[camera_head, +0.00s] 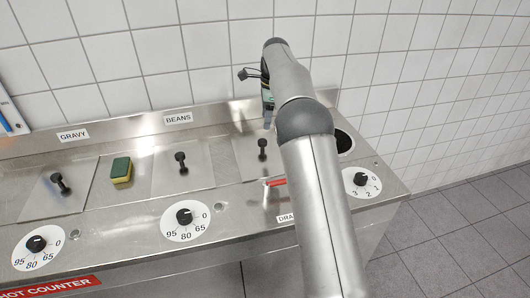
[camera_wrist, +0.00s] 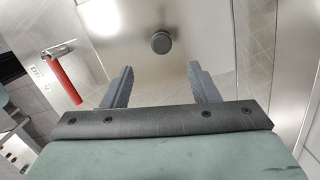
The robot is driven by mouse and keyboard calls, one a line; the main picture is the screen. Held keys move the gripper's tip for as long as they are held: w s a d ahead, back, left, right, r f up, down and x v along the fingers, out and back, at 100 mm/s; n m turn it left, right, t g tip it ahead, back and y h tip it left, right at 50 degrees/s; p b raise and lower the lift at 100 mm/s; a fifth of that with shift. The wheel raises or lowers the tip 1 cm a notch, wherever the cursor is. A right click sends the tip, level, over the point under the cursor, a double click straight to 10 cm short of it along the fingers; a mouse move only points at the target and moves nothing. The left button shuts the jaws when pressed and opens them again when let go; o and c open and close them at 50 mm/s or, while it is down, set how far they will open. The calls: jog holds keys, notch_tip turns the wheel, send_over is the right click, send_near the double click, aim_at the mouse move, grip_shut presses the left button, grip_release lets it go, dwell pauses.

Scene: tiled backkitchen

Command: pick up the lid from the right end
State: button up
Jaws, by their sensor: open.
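Steel lids with black knobs lie in a row along the counter in the head view. The right-end lid (camera_head: 245,160) has an upright black knob (camera_head: 262,149) and is partly hidden by my arm. In the wrist view, the lid (camera_wrist: 125,30) shows as a flat steel plate with its round knob (camera_wrist: 161,43) seen from above. My gripper (camera_wrist: 163,84) is open and empty, its two fingers apart. The knob shows ahead of the fingers, roughly centred between them. In the head view my gripper (camera_head: 268,118) hangs over the back part of this lid, mostly behind my arm.
A green-yellow sponge (camera_head: 121,170) lies between the left lid (camera_head: 40,200) and middle lid (camera_head: 200,180). A red handle (camera_head: 276,182) sits at the front, also in the wrist view (camera_wrist: 62,80). A round dark opening (camera_head: 343,142) is at right. The tiled wall (camera_head: 150,50) stands behind.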

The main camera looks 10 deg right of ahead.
aim_at(263, 140)
jog(key=f, duration=0.6)
jog(key=shift+a+f, duration=0.2)
jog(key=shift+a, duration=0.1)
jog(key=shift+w+a+f+p, duration=0.15)
jog(key=shift+f+p, duration=0.1)
jog(key=shift+f, duration=0.6)
jog(key=shift+a+f+p, duration=0.1)
jog(key=shift+f+p, duration=0.15)
jog(key=shift+f, duration=0.65)
jog(key=shift+w+a+f+p, duration=0.15)
jog(key=shift+f+p, duration=0.1)
jog(key=shift+f, duration=0.6)
jog(key=shift+s, duration=0.1)
grip_shut()
